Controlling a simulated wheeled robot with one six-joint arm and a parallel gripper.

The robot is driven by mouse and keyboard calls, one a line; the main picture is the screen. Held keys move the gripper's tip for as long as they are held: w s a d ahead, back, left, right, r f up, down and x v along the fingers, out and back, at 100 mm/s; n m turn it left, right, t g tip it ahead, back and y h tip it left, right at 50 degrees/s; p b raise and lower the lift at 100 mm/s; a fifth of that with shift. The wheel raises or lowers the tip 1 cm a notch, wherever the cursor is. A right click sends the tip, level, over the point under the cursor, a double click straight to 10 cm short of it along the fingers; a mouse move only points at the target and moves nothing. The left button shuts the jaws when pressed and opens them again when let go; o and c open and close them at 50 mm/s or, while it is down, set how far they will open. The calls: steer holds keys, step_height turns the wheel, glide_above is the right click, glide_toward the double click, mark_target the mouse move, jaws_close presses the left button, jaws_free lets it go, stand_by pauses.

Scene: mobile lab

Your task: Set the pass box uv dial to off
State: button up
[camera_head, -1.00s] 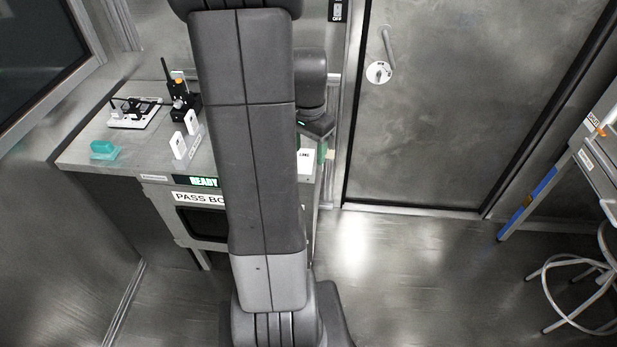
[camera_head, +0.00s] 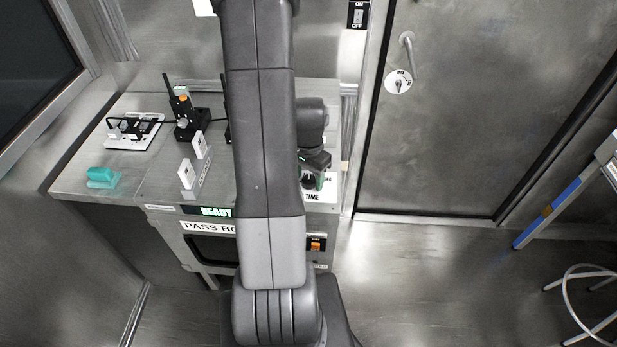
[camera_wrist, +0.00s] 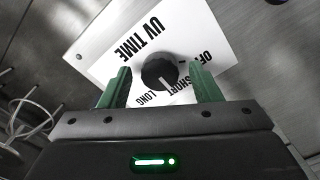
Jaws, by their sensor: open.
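The UV dial (camera_wrist: 160,72) is a round black knob on a white plate (camera_wrist: 208,42) marked UV TIME, OFF, SHORT and LONG. A pale mark on the knob's lower edge seems to face between LONG and SHORT, away from OFF; it is small. My gripper (camera_wrist: 160,69) is open, its green fingers on either side of the knob with gaps between. I cannot tell how deep they reach. In the head view my gripper (camera_head: 313,182) is over the plate at the pass box's (camera_head: 160,222) top right; my arm hides part of the box.
An orange-lit switch (camera_head: 315,243) is on the box front, near a green READY display (camera_head: 208,211). A closed door (camera_head: 480,110) is at right.

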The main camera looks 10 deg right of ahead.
steer(key=shift+f, duration=0.4)
steer(key=c, duration=1)
steer(key=shift+n, duration=0.3)
steer(key=n+b, duration=0.2)
steer(key=n, duration=0.3)
steer(key=shift+b, duration=0.4)
steer(key=n+b, duration=0.1)
steer(key=n, duration=0.5)
steer(key=shift+d+b, duration=0.1)
steer(key=shift+b, duration=0.25)
steer(key=shift+n, duration=0.3)
